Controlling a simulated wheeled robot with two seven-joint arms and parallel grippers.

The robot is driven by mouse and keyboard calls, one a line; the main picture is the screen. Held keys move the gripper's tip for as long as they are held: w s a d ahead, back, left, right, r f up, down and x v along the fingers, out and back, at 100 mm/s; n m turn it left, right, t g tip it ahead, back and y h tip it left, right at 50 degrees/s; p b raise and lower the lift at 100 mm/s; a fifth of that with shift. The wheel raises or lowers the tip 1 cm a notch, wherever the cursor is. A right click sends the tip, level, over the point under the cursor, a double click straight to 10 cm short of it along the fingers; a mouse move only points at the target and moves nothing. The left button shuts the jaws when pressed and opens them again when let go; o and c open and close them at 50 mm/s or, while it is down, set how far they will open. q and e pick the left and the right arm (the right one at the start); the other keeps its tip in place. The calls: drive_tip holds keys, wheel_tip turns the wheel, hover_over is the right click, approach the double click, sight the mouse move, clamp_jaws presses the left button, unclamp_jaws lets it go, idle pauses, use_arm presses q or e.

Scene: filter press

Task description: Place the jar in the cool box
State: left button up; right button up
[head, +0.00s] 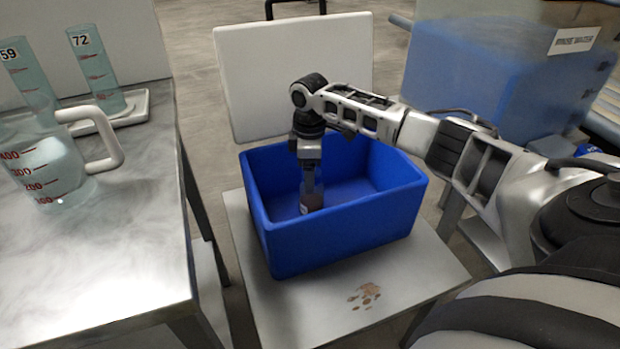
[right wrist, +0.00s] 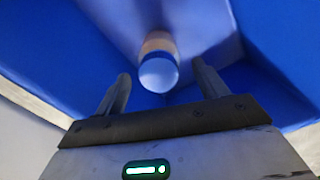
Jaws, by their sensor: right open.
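The blue cool box (head: 340,235) stands open on a low pale stand, with a white lid panel (head: 290,80) upright behind it. My right arm reaches over its rim, and my right gripper (head: 311,186) points down inside. The small brownish jar (head: 312,200) is inside the box, at the fingertips. In the right wrist view the jar (right wrist: 158,70) shows a pale round top and a brown band, between and just beyond the two spread fingers. The fingers show gaps on both sides of it. My left gripper is not in view.
A metal table (head: 110,250) at the left holds a large handled beaker (head: 50,170) and graduated cylinders (head: 95,70). A translucent blue tank (head: 490,80) labelled as water is at the back right. The stand (head: 400,290) has brown stains in front of the box.

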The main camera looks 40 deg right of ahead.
wheel_tip(320, 180, up, 7)
drive_tip(key=shift+f+p, duration=0.1)
drive_tip(key=shift+p, duration=0.55)
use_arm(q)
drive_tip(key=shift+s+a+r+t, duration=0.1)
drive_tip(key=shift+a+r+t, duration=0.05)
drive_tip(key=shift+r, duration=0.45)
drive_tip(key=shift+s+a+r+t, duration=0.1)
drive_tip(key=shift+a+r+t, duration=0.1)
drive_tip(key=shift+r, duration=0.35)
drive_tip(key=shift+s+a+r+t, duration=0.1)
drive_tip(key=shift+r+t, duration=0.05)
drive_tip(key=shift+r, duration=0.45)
use_arm(e)
drive_tip(key=shift+r, duration=0.5)
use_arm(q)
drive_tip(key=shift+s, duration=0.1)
use_arm(e)
drive_tip(key=shift+r, duration=0.1)
